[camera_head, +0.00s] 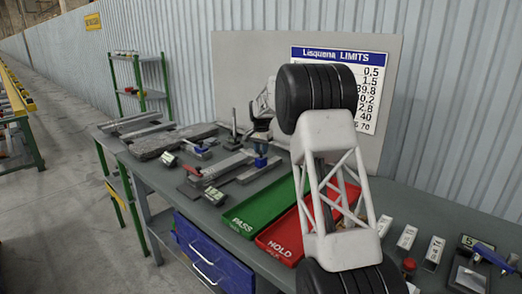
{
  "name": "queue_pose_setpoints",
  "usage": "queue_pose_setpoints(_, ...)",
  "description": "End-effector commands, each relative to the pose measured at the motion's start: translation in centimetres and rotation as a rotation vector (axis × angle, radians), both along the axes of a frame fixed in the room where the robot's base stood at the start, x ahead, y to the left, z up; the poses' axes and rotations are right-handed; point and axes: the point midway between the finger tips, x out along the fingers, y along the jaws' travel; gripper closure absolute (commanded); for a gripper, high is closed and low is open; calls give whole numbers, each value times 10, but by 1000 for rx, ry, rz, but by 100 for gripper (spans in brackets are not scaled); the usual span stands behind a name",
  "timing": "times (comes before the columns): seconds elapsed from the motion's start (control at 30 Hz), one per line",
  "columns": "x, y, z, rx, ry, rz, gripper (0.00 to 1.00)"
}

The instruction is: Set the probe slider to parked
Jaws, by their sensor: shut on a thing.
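A low metal fixture (222,165) lies on the bench, with a red piece (192,170) near its left end and a small blue piece (261,162) near its right end. My gripper (261,140) is small and dark in this view, pointing down just above the blue piece. It is shut on what appears to be the probe slider at the fixture's right side. The fingertips and the slider's grip are too small to see clearly. No marking for the parked position can be read.
A green PASS tray (250,217) and a red HOLD tray (276,241) lie in front. A grey surface plate (160,144) and a small stand (234,128) are behind. My arm hides part of the red tray and the right bench. Small blocks (407,237) stand at right.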

Motion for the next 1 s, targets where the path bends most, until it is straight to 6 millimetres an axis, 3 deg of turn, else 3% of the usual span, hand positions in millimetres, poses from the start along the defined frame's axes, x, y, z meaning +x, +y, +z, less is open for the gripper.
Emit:
queue_pose_setpoints(0.23, 12, -12, 0, 0, 0, -2, 100)
queue_pose_setpoints(0.7, 68, -67, 0, -1, -1, -1, 100)
queue_pose_setpoints(1.0, 75, -74, 1, 0, -2, 0, 100)
